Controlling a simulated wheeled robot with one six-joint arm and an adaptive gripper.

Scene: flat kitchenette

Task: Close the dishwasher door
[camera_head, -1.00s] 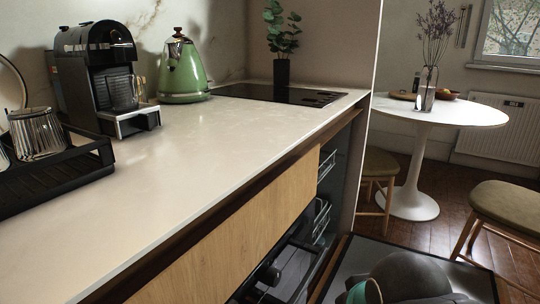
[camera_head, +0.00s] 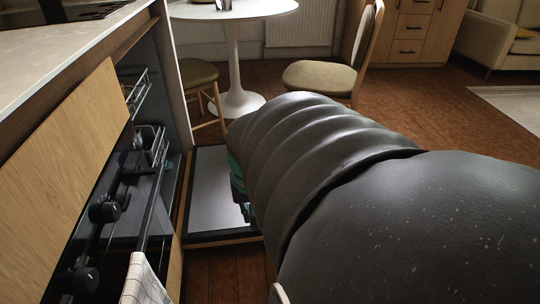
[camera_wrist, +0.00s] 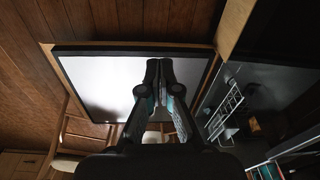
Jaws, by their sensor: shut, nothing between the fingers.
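The dishwasher door (camera_head: 208,190) is open, folded down low above the floor, its pale inner face up inside a dark rim. It also shows in the wrist view (camera_wrist: 95,85). The dishwasher's wire racks (camera_head: 152,148) sit inside the opening at the left; one shows at the right of the wrist view (camera_wrist: 226,112). My gripper (camera_wrist: 160,70) is shut and empty, its fingers overlapping the door's pale panel in the wrist view. I cannot tell if they touch it. In the head view my dark arm hides most of the gripper and the door's right part.
An oven with black knobs (camera_head: 104,208) and a bar handle with a towel (camera_head: 145,281) stands at the near left. A stool (camera_head: 197,75), a white round table (camera_head: 232,10) and a chair (camera_head: 325,78) stand beyond the door. Wooden floor (camera_head: 440,110) is clear at right.

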